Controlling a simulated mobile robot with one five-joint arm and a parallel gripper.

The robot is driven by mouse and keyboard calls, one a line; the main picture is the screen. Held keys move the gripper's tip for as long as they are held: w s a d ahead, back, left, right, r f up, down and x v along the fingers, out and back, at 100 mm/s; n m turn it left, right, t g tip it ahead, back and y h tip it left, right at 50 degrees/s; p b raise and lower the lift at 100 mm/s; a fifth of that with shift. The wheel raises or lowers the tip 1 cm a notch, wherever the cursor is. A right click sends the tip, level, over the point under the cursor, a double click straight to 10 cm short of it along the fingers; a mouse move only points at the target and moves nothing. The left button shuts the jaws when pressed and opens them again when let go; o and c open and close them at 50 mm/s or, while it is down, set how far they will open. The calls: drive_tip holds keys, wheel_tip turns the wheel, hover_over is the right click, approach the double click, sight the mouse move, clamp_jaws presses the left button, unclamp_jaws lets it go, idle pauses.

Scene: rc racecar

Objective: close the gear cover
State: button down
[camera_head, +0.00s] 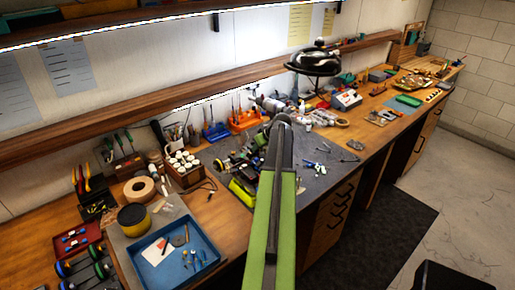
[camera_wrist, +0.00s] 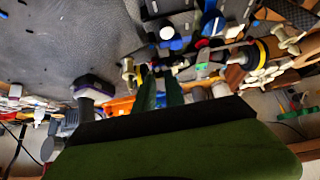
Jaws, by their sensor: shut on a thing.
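The racecar (camera_head: 236,163) is a cluster of dark, blue and yellow-green parts on the grey mat, just left of my arm. In the wrist view, car parts (camera_wrist: 205,45) with blue and yellow pieces lie beyond my fingers. My gripper (camera_wrist: 160,80) shows there as two narrow dark green fingers, shut on a small part among the pieces at their tips. I cannot make out that part clearly. In the head view my green arm hides the fingers. I cannot pick out the gear cover for certain in either view.
A blue tray (camera_head: 178,252) with small parts stands at the front left. A box of white bottles (camera_head: 183,165) is behind it. A black lamp (camera_head: 314,61) hangs over the bench. Loose tools (camera_head: 318,165) lie on the mat (camera_head: 300,143) right of my arm.

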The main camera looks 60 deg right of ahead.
drive_tip(key=c, duration=1.4)
unclamp_jaws()
drive_tip(key=shift+r, duration=0.1)
